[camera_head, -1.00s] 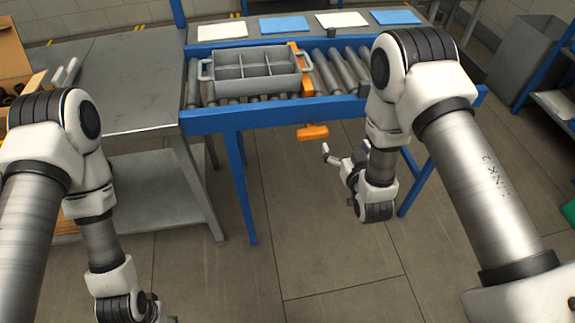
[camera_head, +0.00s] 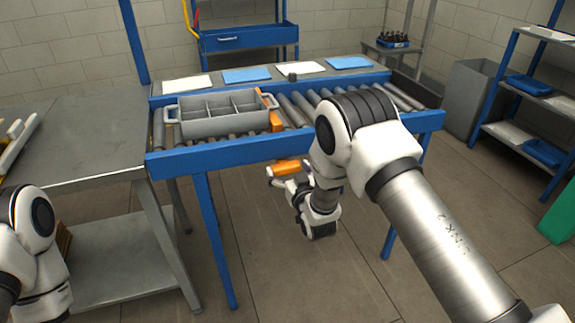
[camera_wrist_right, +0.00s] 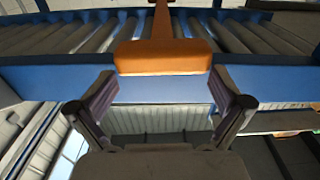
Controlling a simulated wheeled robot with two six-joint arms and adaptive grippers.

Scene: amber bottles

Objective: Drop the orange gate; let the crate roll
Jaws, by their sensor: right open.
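The grey divided crate (camera_head: 222,126) sits on the roller conveyor, its compartments looking empty. The orange gate (camera_head: 276,121) stands up at the crate's right end. Its orange handle (camera_head: 287,167) hangs in front of the blue front rail and also shows in the right wrist view (camera_wrist_right: 163,58). My right gripper (camera_head: 287,176) is open at the handle. In the right wrist view its fingertips (camera_wrist_right: 163,84) are spread wide, one to each side of the handle's lower edge, with nothing between them. I cannot tell whether they touch it. My left gripper is out of view.
Rollers (camera_head: 300,108) right of the gate are free. White and blue sheets (camera_head: 247,75) lie along the shelf behind the conveyor. A grey metal table (camera_head: 75,150) adjoins on the left. A grey bin (camera_head: 478,95) and a blue shelf rack (camera_head: 535,100) stand at right.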

